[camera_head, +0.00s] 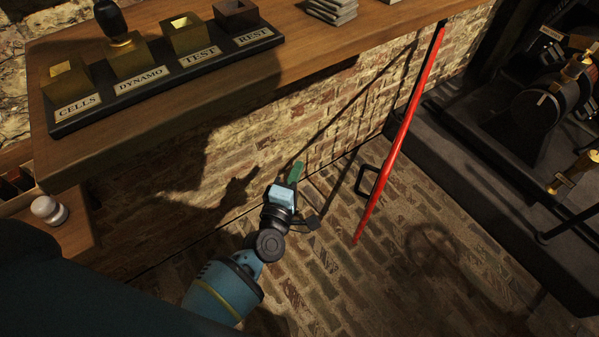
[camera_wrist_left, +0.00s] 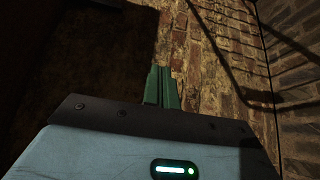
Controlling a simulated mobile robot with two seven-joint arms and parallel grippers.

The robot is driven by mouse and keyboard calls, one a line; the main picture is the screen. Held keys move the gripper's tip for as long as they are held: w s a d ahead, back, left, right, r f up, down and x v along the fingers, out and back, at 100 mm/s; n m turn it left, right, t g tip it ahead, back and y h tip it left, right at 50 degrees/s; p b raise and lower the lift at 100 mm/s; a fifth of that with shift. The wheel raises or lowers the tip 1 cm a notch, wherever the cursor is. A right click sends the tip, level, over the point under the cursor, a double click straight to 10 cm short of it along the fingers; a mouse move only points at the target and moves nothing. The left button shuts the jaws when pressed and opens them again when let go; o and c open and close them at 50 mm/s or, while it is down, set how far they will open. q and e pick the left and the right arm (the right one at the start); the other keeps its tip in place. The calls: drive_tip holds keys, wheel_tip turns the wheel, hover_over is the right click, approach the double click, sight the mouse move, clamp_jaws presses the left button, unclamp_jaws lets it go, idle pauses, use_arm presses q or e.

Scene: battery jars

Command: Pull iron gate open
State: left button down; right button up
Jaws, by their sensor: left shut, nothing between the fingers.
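The iron gate (camera_head: 399,142) appears in the head view as a long, narrow red bar, dark at its top, that looks seen nearly edge-on. A black loop handle (camera_head: 361,181) sticks out from its left side. My left gripper (camera_head: 297,171) is low over the brick floor, left of the handle and apart from it. Its green fingers are shut and empty. They also show together in the left wrist view (camera_wrist_left: 161,86), with brick wall beyond. The gate does not clearly show in the wrist view. My right gripper is not in view.
Dark machinery (camera_head: 545,110) stands on a raised plinth (camera_head: 460,165) at right. Brick floor (camera_head: 320,285) is clear around the gripper; a brick wall lies behind it.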

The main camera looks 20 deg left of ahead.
use_arm(q)
drive_tip(key=s+d+p, duration=0.1)
drive_tip(key=s+d, duration=0.2)
drive_tip(key=s, duration=0.6)
drive_tip(key=shift+s, duration=0.35)
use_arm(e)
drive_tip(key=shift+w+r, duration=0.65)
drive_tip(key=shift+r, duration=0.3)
